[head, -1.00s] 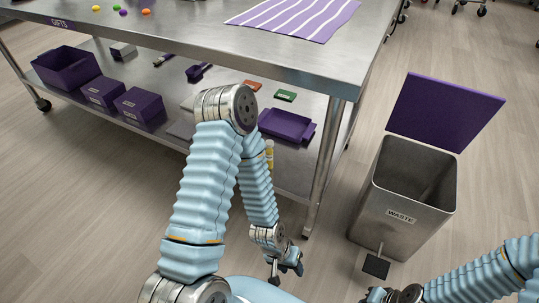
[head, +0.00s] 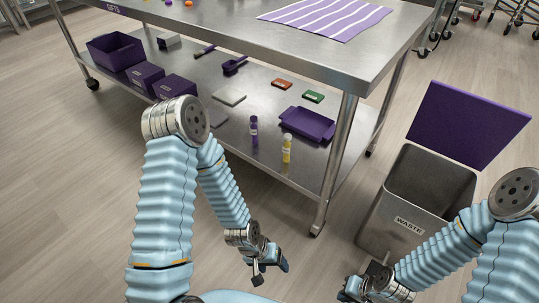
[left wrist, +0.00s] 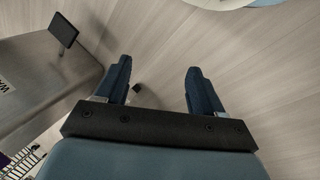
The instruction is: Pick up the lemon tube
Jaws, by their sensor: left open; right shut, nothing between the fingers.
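The lemon tube (head: 286,150), a small yellow tube with a pale cap, stands upright on the lower shelf (head: 235,120) near its front right edge. My left gripper (head: 270,266) is low in front of the table, below and left of the tube and well apart from it.
A purple tube (head: 254,130) stands just left of the lemon tube. A purple tray (head: 307,124) lies behind it. The table leg (head: 335,165) rises to its right. The tabletop (head: 330,60) overhangs the shelf. The waste bin (head: 425,195) stands at right.

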